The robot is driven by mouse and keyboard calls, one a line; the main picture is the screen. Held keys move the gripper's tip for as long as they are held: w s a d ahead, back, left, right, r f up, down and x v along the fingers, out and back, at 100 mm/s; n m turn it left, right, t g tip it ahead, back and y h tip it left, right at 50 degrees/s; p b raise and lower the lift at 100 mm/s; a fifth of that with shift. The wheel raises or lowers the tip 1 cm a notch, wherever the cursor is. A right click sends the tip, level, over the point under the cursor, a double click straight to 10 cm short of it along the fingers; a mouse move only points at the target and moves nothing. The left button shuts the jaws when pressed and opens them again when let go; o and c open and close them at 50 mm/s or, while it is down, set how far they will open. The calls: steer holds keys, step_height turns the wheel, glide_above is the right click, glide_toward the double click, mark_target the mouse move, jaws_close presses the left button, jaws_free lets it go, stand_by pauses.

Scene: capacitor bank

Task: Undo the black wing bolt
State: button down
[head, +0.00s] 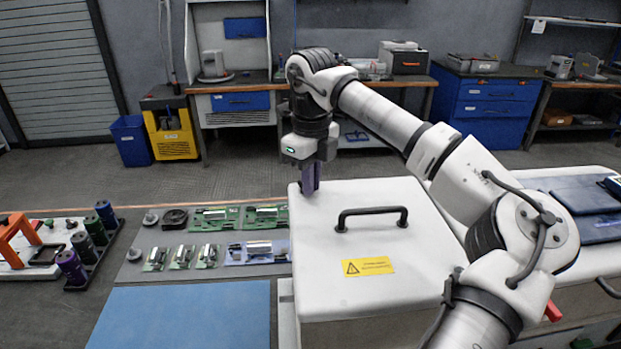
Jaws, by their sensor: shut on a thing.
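My gripper (310,190) points straight down at the back left corner of a white box-like cover (400,255). Its purplish fingers are close together, with their tips at the level of the cover's top. The black wing bolt does not show clearly; the fingers hide the spot at that corner where they are closed. The cover has a black bar handle (372,212) on top and a yellow warning label (367,266) near its front.
Left of the cover, a grey mat holds several green circuit boards (215,218). A blue mat (180,315) lies bare in front. A rack of purple and green cylinders (85,240) and an orange-handled item (20,235) stand at far left.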

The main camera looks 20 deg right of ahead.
steer(key=n, duration=0.5)
steer(key=shift+w+d+f+p, duration=0.1)
steer(key=shift+w+d+p, duration=0.05)
steer(key=shift+w+p, duration=0.2)
steer(key=shift+f+n, duration=0.1)
steer(key=shift+n, duration=0.9)
steer(key=c, duration=1.5)
jaws_free()
steer(key=shift+c, duration=0.2)
step_height(320, 180, up, 14)
steer(key=shift+b, duration=0.4)
steer(key=shift+f, duration=0.1)
